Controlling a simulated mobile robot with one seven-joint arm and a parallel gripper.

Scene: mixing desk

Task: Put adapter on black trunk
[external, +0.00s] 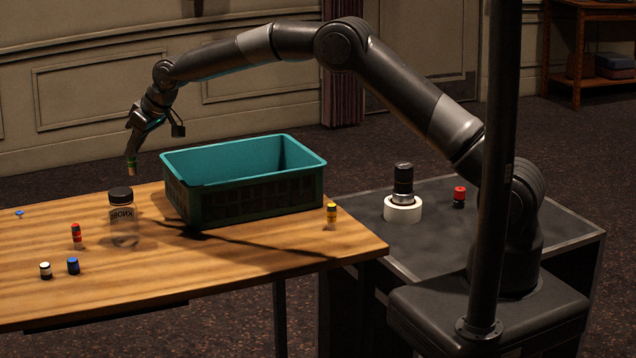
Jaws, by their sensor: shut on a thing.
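My gripper (132,150) is above the far left part of the wooden table, pointing down. It is shut on a small piece (131,163) with a green band and a tan or reddish part, held clear of the tabletop. The piece is too small to tell if it is the adapter. The black trunk (425,240) has a flat dark top and stands to the right of the table, beside my base. On its top are a white roll (402,209) with a black cylinder (403,180) on it, and a small red-and-black piece (459,197).
A teal crate (245,184) stands at the table's back between my gripper and the trunk. A clear jar (122,210) with a black lid stands left of it. Several small coloured pieces, including a yellow-banded one (331,216), stand on the table (200,275). The table's front middle is clear.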

